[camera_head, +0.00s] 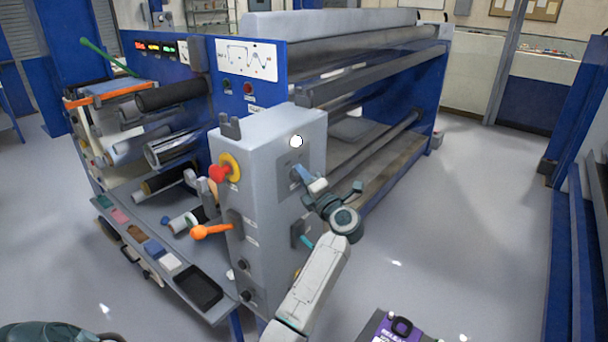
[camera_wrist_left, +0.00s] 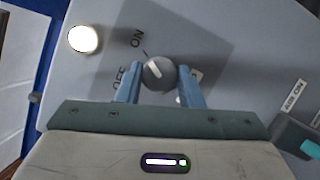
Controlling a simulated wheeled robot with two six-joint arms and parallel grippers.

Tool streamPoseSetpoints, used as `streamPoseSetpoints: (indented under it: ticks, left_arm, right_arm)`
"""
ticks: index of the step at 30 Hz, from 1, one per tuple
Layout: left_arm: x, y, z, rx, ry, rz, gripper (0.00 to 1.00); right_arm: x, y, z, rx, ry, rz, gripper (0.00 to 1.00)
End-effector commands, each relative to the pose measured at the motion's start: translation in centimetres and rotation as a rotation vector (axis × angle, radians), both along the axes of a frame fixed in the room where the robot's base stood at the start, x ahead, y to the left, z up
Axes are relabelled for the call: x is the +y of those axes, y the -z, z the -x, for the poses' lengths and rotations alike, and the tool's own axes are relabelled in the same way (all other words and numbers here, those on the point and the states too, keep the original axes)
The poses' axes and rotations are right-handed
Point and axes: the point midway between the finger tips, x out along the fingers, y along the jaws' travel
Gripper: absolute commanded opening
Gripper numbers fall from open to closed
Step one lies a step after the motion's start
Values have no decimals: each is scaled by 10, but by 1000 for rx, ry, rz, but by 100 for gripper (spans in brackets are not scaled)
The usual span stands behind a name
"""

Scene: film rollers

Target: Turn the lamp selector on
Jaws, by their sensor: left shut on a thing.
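The lamp selector is a round grey knob (camera_wrist_left: 158,73) with a white pointer mark, on the grey panel of the control box (camera_head: 262,160). In the left wrist view its pointer leans up and left, roughly toward the ON label (camera_wrist_left: 137,38); the OFF label (camera_wrist_left: 121,77) is lower left. My left gripper (camera_wrist_left: 162,82) is shut on the knob, one blue finger on each side. In the head view the left gripper (camera_head: 303,178) is at the box's right face and hides the knob. A round lamp (camera_wrist_left: 83,38) glows white; it also shows in the head view (camera_head: 296,141). My right gripper is not in view.
The labelled AIR ON switch (camera_wrist_left: 296,135) is lower right of the knob. Rollers (camera_head: 365,75) fill the machine behind. Open floor (camera_head: 470,240) lies to the right.

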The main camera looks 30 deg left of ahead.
Motion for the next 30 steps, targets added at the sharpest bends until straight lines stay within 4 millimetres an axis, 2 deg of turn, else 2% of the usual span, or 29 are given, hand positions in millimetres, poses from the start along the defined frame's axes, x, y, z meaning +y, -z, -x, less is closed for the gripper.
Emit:
streamPoseSetpoints:
  ticks: [8, 9, 12, 23, 26, 30]
  left_arm:
    - [0, 2, 0, 4, -1, 1, 11]
    - [0, 2, 0, 4, -1, 1, 38]
    - [0, 1, 0, 3, -1, 0, 55]
    - [-5, 3, 2, 0, 0, 1, 55]
    - [-17, 7, 7, 0, 2, 3, 55]
    - [-43, 13, 20, -1, 3, 6, 55]
  right_arm:
    - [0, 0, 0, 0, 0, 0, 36]
    - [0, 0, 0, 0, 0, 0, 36]
    - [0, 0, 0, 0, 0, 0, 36]
    - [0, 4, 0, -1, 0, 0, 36]
    - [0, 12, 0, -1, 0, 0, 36]
    - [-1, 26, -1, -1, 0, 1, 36]
